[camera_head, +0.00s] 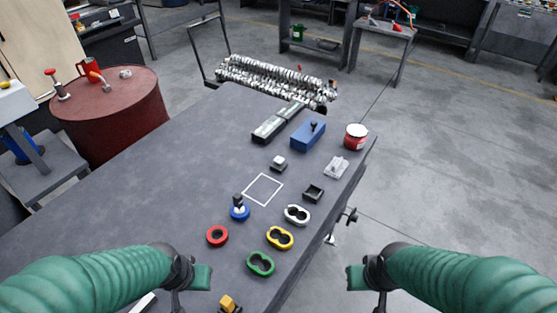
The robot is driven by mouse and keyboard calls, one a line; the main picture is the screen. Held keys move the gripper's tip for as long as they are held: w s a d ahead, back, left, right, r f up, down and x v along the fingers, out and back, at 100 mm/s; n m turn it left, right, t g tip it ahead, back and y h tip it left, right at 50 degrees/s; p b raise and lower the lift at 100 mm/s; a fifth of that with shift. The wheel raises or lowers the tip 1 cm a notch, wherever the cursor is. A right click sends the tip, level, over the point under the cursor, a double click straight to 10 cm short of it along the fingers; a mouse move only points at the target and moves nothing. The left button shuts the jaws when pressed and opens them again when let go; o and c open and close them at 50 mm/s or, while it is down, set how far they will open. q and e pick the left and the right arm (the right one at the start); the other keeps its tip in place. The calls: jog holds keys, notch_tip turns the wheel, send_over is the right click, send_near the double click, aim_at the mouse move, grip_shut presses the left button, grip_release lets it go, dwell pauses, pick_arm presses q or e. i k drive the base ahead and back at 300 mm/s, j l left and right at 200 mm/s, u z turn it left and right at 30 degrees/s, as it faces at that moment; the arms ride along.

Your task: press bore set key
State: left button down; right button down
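No part is clearly labelled as the bore set key. A small dark block with a pale raised top (279,162), like a push key, sits on the grey table above a white square outline (263,189).
A blue box with a black knob (308,134), a red-and-white can (355,136), a clear piece (336,168) and a dark open tray (313,193) stand on the table's right side. A yellow-orange piece (229,304) is at the bottom. The table's left part is clear.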

aim_at(278, 160)
jog(key=u, duration=1.1)
jog(key=l+u, duration=0.4)
jog(key=i+l+u, duration=0.1)
jog(key=l+u, duration=0.7)
jog(key=k+l+u, duration=0.15)
jog(key=l+u, duration=0.25)
jog(key=k+l+u, duration=0.15)
jog(key=l+u, duration=0.25)
jog(key=k+l, duration=0.25)
jog(key=l, duration=0.15)
jog(key=k+l+u, duration=0.1)
jog(key=k+l, duration=0.15)
jog(key=l, duration=0.2)
jog(key=k+l, duration=0.3)
jog(key=l, duration=0.1)
